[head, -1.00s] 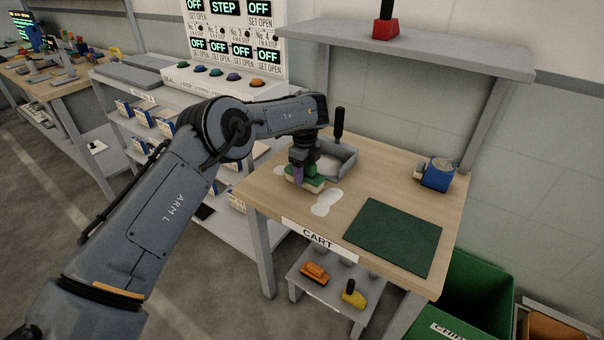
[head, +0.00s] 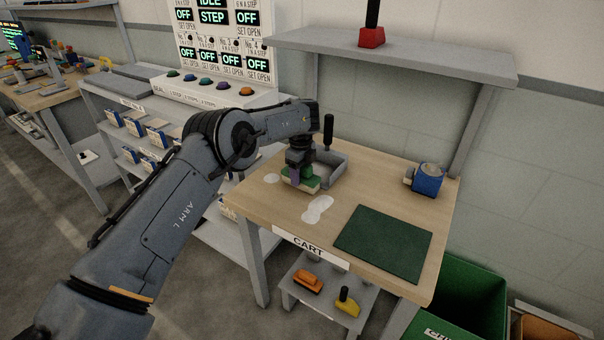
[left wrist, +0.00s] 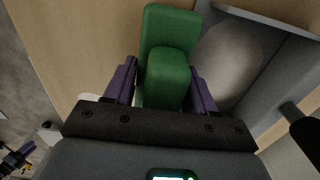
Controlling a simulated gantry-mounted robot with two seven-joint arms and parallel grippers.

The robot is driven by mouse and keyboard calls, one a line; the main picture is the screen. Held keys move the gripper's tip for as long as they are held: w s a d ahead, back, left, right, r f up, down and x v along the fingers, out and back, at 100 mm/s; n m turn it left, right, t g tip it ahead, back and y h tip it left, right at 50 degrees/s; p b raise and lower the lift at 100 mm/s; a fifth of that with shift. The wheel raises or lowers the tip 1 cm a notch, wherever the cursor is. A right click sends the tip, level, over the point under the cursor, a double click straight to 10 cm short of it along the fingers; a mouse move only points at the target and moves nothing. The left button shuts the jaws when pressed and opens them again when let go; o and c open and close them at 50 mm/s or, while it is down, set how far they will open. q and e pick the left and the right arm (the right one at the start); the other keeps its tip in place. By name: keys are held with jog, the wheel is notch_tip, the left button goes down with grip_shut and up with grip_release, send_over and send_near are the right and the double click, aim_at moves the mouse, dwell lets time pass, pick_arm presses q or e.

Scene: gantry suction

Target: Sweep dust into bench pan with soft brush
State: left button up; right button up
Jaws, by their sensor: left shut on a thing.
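My left gripper (left wrist: 161,92) is shut on the green block-shaped handle of the soft brush (left wrist: 168,30). Its purple fingers stand on either side of the handle. In the head view the brush (head: 303,184) shows green with a pale lower edge, low at the benchtop, just in front of the grey bench pan (head: 337,172). The pan has an upright black handle and is partly hidden by my arm. In the left wrist view the pan (left wrist: 275,16) is right of the brush, with a pale patch inside. Pale dust (head: 318,208) lies on the bench, with a smaller patch (head: 272,178) left of the brush.
A dark green mat (head: 384,243) lies at the bench's front right. A blue canister-like object (head: 428,179) stands behind it. An overhead shelf (head: 440,62) carries a red-based object (head: 372,37). Orange (head: 308,281) and yellow (head: 347,303) tools lie on the lower shelf. A green bin (head: 465,295) stands right.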

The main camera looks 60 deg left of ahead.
pick_arm(q)
jog(key=shift+s+d+r+p, duration=0.15)
jog(key=shift+r+p, duration=0.25)
jog(key=shift+r, duration=0.2)
notch_tip(320, 180, up, 6)
jog(key=p, duration=0.3)
jog(key=shift+f+p, duration=0.15)
jog(key=shift+p, duration=0.2)
